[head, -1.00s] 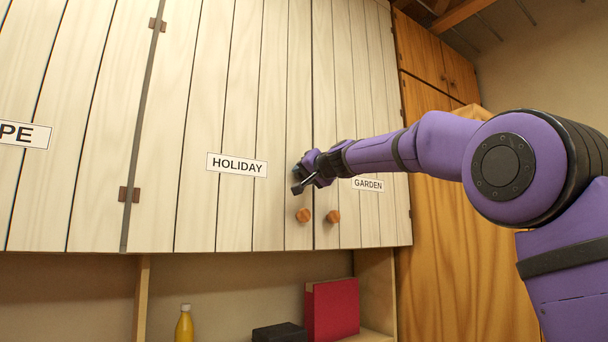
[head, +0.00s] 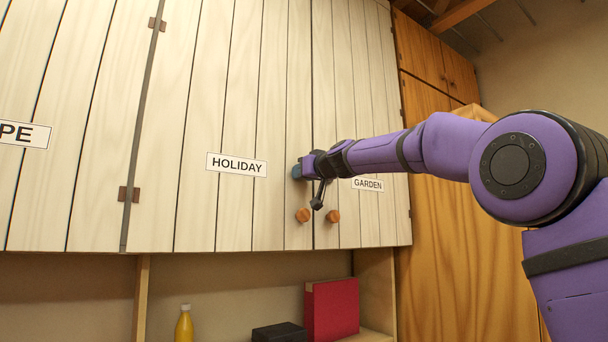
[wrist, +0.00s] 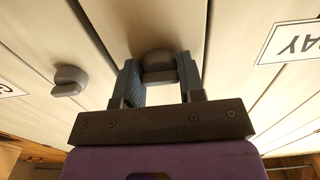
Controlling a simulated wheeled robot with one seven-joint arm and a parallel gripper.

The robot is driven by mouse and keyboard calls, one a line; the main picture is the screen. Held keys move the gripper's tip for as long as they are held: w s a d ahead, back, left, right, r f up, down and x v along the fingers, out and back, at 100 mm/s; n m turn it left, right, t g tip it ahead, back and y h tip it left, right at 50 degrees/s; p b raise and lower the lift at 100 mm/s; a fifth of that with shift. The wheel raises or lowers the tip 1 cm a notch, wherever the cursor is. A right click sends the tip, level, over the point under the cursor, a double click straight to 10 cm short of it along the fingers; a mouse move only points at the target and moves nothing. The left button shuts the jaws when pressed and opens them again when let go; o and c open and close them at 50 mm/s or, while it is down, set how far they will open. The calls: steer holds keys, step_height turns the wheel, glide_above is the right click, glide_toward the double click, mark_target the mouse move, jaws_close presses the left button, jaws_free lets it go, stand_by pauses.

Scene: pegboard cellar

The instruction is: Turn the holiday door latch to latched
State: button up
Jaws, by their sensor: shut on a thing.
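The holiday door (head: 198,120) is a pale plank cupboard door with a HOLIDAY label (head: 237,165), closed flush beside the garden door. My gripper (head: 299,172) is at this door's right edge, right of the label and above the round knob (head: 303,215). In the wrist view the holiday door latch (wrist: 158,62), a dark rounded turn piece, sits between my two blue-grey fingers, which are shut on it. The gripper hides the latch in the head view. How far the latch is turned is hard to tell.
A similar dark latch (wrist: 69,80) is on the neighbouring garden door, close beside my gripper. The garden door has its own round knob (head: 333,216) and label (head: 367,185). Below, a shelf holds a yellow bottle (head: 185,324), a black box (head: 280,333) and a red binder (head: 332,309).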

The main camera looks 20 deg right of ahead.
stand_by(0.5)
steer(key=o, duration=0.9)
steer(key=shift+o, duration=0.2)
steer(key=v, duration=1)
steer(key=shift+s+d, duration=0.15)
steer(key=shift+s, duration=0.25)
